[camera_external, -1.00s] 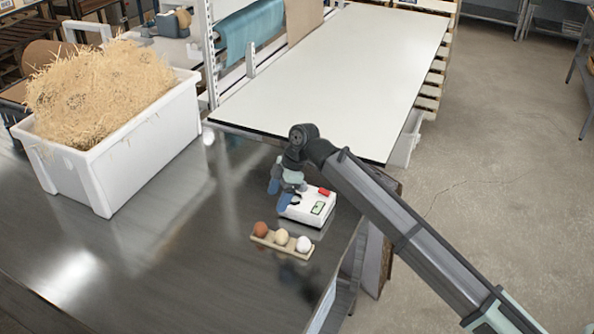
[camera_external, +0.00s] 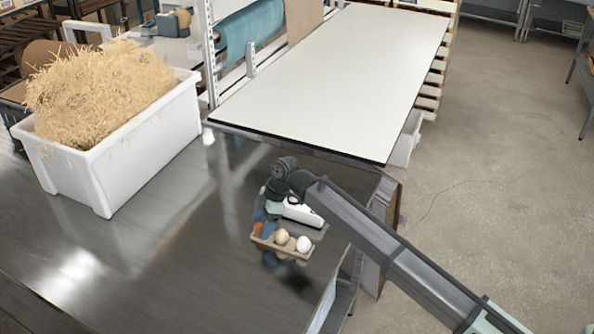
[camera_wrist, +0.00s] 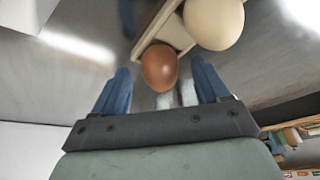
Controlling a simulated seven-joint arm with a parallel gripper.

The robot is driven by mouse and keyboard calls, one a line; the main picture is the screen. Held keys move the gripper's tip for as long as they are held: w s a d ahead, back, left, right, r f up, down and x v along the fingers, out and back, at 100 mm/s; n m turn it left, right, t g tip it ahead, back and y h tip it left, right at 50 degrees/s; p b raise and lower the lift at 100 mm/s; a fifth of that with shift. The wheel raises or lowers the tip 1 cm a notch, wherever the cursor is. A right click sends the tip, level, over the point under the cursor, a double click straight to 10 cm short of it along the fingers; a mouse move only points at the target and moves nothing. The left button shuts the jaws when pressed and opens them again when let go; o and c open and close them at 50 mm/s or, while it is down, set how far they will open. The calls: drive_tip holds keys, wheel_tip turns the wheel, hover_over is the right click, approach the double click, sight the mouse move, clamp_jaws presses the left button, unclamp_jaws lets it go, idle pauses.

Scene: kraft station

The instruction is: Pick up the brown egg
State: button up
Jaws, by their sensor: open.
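The brown egg (camera_wrist: 159,68) sits at the end of a small egg holder (camera_wrist: 158,28). In the wrist view it lies between the two blue fingers of my gripper (camera_wrist: 162,88), just past their tips. The fingers are open, one on each side of it, and I cannot tell whether either touches it. In the external view my gripper (camera_external: 264,222) is over the left end of the holder (camera_external: 268,245), and its fingers mostly hide the brown egg. A cream egg (camera_external: 282,237) sits in the middle of the holder and a white egg (camera_external: 303,244) at its right end.
A white bin of straw (camera_external: 120,165) stands at the left. The metal table (camera_external: 150,270) is clear in front and to the left. A white-topped table (camera_external: 340,75) lies behind.

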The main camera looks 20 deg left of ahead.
drive_tip(key=shift+a+f, duration=0.1)
drive_tip(key=shift+f, duration=0.15)
drive_tip(key=c, duration=0.9)
drive_tip(key=shift+r, duration=0.15)
drive_tip(key=r, duration=0.9)
drive_tip(key=shift+w, duration=0.4)
drive_tip(key=w+d+r, duration=0.1)
drive_tip(key=w+d, duration=0.1)
drive_tip(key=w, duration=0.4)
drive_tip(key=w+d+r, duration=0.1)
drive_tip(key=w+d, duration=0.2)
drive_tip(key=w, duration=0.4)
drive_tip(key=shift+w+r, duration=0.2)
